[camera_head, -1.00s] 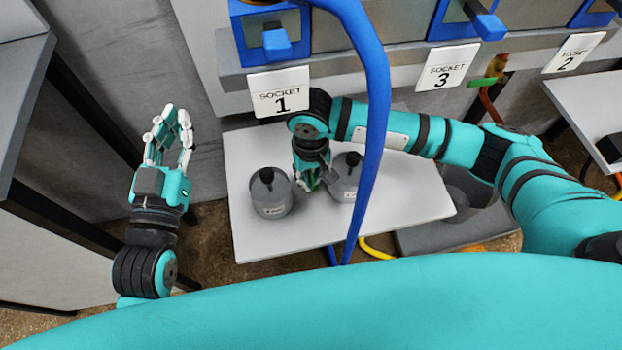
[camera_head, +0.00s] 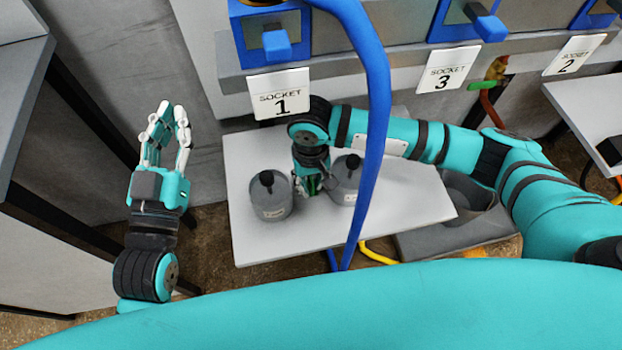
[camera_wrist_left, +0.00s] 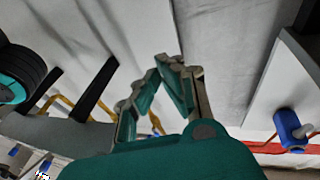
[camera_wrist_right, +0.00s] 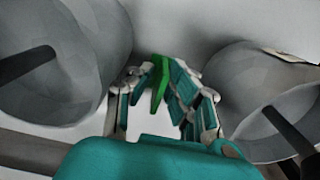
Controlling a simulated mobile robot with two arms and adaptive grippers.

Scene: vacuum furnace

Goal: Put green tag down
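The green tag (camera_wrist_right: 160,80) is at the fingertips of my right gripper (camera_wrist_right: 152,78) in the right wrist view, between its fingers. In the head view my right gripper (camera_head: 310,188) points down at the white table between two grey canisters, and a bit of green shows at its tips. Whether the tag touches the table I cannot tell.
Grey lidded canisters stand close on both sides of my right gripper, the left one (camera_head: 271,197) and the right one (camera_head: 346,180). The white table (camera_head: 300,240) is bare at its front and right. A thick blue hose (camera_head: 377,120) hangs before it. Socket 1's sign (camera_head: 281,93) is behind.

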